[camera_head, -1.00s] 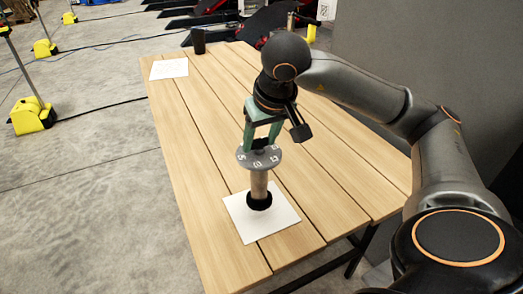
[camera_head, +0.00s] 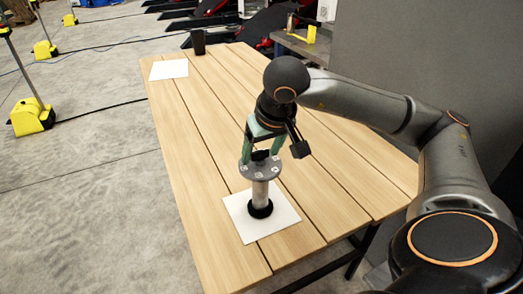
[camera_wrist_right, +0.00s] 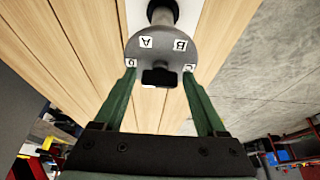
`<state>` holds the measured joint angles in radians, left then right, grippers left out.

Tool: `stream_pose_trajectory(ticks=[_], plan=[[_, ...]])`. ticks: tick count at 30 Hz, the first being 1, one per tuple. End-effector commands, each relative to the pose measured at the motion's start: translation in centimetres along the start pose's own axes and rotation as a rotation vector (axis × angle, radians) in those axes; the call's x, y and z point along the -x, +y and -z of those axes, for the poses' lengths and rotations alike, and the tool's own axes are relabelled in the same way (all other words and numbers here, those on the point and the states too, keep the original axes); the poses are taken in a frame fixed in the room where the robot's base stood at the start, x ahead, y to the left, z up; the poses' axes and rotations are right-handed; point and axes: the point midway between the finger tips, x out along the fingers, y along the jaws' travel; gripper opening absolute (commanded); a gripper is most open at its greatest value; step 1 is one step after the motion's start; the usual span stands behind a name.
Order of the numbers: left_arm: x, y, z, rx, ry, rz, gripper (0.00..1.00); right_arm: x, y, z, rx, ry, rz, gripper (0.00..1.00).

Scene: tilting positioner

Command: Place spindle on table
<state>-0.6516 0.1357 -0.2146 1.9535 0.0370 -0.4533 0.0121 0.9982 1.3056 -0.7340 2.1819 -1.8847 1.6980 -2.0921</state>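The spindle (camera_head: 260,190) stands upright on the white sheet (camera_head: 243,226) near the front of the wooden table. It has a pale shaft, a black foot, a grey disc (camera_wrist_right: 160,50) with lettered white labels, and a black knob (camera_wrist_right: 161,77) on top. My right gripper (camera_head: 262,157) points down over the disc. In the right wrist view its green fingers stand wide apart on either side of the knob, with a gap at both sides. It is open. My left gripper is not in view.
The slatted table (camera_head: 215,140) is clear in the middle. A second white sheet (camera_head: 169,69) lies at its far left, with a black cup (camera_head: 198,42) behind it. A grey wall (camera_head: 430,60) stands to the right. Yellow-based posts (camera_head: 32,117) stand on the floor at left.

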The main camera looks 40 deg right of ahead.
Motion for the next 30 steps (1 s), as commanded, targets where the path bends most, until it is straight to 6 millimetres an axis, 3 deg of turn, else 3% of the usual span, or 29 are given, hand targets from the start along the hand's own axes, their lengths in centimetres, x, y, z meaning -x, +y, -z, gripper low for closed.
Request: stream_pose_trajectory(ticks=[3,13,24,30], plan=[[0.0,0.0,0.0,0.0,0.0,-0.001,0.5,0.0,0.0,0.0,0.0,0.0,0.0,0.85],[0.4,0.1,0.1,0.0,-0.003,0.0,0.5,0.7,0.0,0.2,0.0,0.001,0.001,0.85],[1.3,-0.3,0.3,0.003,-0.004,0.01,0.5,8.3,-0.1,0.3,0.001,0.005,0.004,0.85],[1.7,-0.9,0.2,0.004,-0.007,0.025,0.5,11.4,-0.1,0.3,0.0,0.003,0.003,0.85]])
